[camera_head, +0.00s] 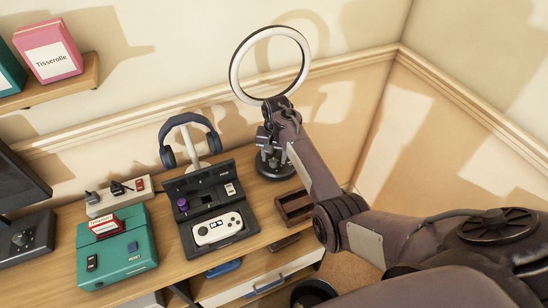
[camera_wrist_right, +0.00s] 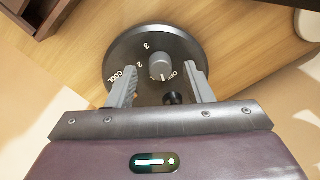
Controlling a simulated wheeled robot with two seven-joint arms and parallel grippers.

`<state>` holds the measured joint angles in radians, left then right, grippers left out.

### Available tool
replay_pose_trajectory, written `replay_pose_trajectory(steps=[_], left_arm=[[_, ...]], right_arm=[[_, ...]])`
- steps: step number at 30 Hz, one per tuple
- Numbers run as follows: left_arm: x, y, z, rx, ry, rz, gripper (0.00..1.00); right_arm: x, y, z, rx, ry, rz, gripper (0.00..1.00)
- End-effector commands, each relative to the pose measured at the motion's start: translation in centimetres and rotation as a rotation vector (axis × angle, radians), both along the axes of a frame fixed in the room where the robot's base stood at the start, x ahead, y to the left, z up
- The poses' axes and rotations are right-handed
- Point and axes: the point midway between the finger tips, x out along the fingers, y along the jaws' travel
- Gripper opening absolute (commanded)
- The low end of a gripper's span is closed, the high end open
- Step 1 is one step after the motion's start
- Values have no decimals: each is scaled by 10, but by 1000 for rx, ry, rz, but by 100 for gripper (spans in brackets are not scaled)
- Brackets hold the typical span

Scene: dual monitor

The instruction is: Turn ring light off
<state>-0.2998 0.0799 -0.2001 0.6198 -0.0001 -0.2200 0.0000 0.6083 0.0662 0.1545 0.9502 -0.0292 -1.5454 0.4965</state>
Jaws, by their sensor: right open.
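The ring light (camera_head: 304,72) stands at the back right of the desk, with a white ring and a round dark base (camera_head: 268,172). In the right wrist view the base (camera_wrist_right: 125,50) shows a grey knob (camera_wrist_right: 161,66) with marks reading COOL, 2, 3 and OFF around it. A pale mark shows on the knob's lower side, near OFF; its exact setting is unclear. My right gripper (camera_wrist_right: 160,70) is open over the base, one finger on each side of the knob. It also shows in the head view (camera_head: 267,143), partly hiding the stand. My left gripper is out of view.
A headphone stand with blue headphones (camera_head: 190,128) and a black case with a white game controller (camera_head: 217,229) are left of the base. A brown tray (camera_head: 292,206) lies at the desk's front right. A teal box (camera_head: 118,252) stands farther left. The wall is close behind.

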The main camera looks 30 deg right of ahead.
Motion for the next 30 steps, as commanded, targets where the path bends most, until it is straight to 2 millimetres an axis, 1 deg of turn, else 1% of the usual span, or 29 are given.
replay_pose_trajectory(steps=[1, 3, 6, 13, 14, 21, 24, 27, 30], left_arm=[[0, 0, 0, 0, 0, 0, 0], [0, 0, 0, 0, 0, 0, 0], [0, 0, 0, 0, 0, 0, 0], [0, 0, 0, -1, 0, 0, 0], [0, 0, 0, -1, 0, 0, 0], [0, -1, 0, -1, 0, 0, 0], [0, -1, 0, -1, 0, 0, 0], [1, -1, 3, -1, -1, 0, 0], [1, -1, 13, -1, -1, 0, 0]], right_arm=[[0, 0, -6, 0, 1, 0, 46], [0, 0, -12, 0, 1, 0, 46], [1, 0, -16, -1, -2, 0, 46], [1, 0, -17, -1, -2, 1, 46], [1, 0, -17, -1, -2, 1, 45], [1, 0, -17, -1, -2, 1, 14], [1, 0, -17, -2, -2, 1, 2], [1, 0, -16, -1, -2, 23, 2], [1, 0, -13, -2, -1, 124, 2]])
